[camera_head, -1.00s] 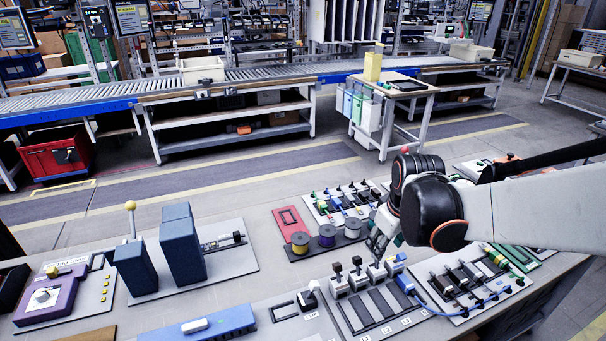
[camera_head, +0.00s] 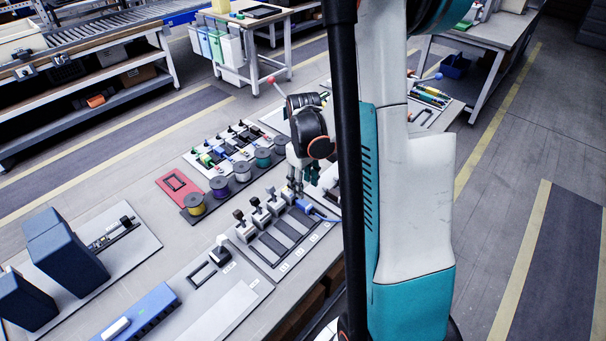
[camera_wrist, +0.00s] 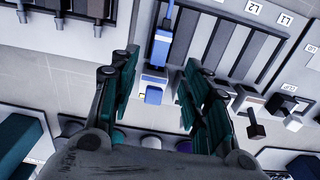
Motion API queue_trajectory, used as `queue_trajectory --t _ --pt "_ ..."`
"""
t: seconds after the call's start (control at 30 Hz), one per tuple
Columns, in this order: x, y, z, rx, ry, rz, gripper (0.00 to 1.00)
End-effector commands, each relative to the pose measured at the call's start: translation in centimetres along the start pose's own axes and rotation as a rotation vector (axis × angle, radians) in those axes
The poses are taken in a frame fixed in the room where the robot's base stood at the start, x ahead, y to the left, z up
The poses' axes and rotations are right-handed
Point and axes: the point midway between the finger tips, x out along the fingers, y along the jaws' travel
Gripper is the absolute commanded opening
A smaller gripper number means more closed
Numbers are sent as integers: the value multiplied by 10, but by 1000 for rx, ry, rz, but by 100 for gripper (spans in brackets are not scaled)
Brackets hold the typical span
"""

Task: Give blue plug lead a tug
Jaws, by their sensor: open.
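The blue plug (camera_head: 304,206) sits at the right end of a row of lever-topped white blocks in the head view, with its blue lead (camera_head: 326,217) running right until my arm hides it. In the wrist view the blue plug (camera_wrist: 161,48) lies ahead between my fingers, with its lead (camera_wrist: 169,13) going up out of the frame. A blue-and-white piece (camera_wrist: 153,95) is just below it. My gripper (camera_head: 297,188) is open and empty, just behind and above the plug in the head view. In the wrist view its fingertips (camera_wrist: 158,66) flank the plug; contact cannot be told.
Black-knobbed levers (camera_head: 257,204) stand close left of the plug. Wire spools (camera_head: 220,186) lie behind them. In the wrist view a black-knobbed lever (camera_wrist: 255,130) is near the right finger. Dark slots (camera_wrist: 215,45) and numbered labels fill the panel around.

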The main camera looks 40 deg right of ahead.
Motion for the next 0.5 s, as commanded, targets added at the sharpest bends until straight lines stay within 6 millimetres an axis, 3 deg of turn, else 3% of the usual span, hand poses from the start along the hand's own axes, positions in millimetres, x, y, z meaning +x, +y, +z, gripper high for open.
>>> queue_trajectory --t 0.2,0.5 --pt "42 0 0 0 0 0 43" --pt "77 0 0 0 0 0 43"
